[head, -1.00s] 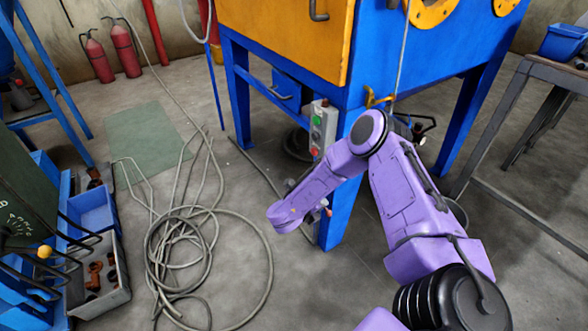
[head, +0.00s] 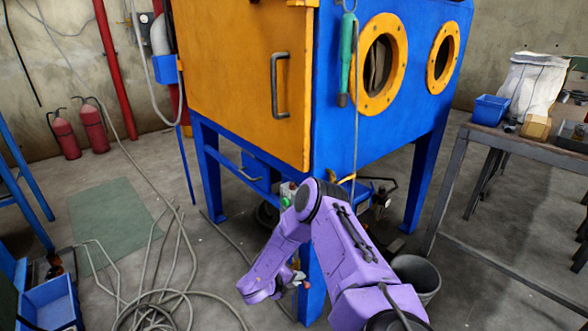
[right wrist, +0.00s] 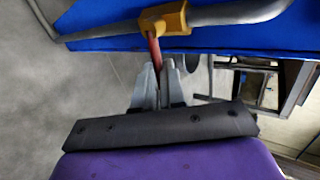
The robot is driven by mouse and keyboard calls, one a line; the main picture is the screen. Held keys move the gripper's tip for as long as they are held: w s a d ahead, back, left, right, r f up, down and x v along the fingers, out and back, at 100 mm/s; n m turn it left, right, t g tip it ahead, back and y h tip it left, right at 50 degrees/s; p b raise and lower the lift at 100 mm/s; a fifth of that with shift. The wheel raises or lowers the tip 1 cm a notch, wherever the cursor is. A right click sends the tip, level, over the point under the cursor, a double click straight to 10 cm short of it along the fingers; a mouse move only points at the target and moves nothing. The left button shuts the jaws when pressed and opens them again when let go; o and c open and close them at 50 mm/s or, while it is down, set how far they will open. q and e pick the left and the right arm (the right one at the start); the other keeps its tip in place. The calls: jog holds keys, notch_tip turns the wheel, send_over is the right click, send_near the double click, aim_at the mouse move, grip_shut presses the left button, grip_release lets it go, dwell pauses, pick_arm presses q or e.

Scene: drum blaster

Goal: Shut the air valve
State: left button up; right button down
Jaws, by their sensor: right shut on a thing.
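The air valve shows in the right wrist view as a yellow body (right wrist: 165,19) on a grey pipe, with a red handle (right wrist: 154,50) pointing down toward my fingers. My right gripper (right wrist: 155,82) is shut on the red handle's end. In the head view, my right gripper (head: 298,273) is small and partly hidden by my purple arm, beside the cabinet's front blue leg. A small red bit of the handle (head: 306,284) shows there; the valve body is hard to make out. My left gripper is out of view.
The blue cabinet (head: 336,130) with an orange door (head: 240,80) stands over the valve. A grey bucket (head: 418,276) is right of my arm. A loose hose (head: 170,305) lies coiled on the floor at left. A workbench (head: 500,143) stands at right.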

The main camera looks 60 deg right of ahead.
jog(key=shift+s+a, duration=0.1)
jog(key=shift+s, duration=0.05)
jog(key=c, duration=1.2)
grip_release()
jog(key=p+v, duration=0.2)
jog(key=v, duration=0.8)
jog(key=shift+a+r, duration=0.1)
jog(key=shift+a, duration=0.1)
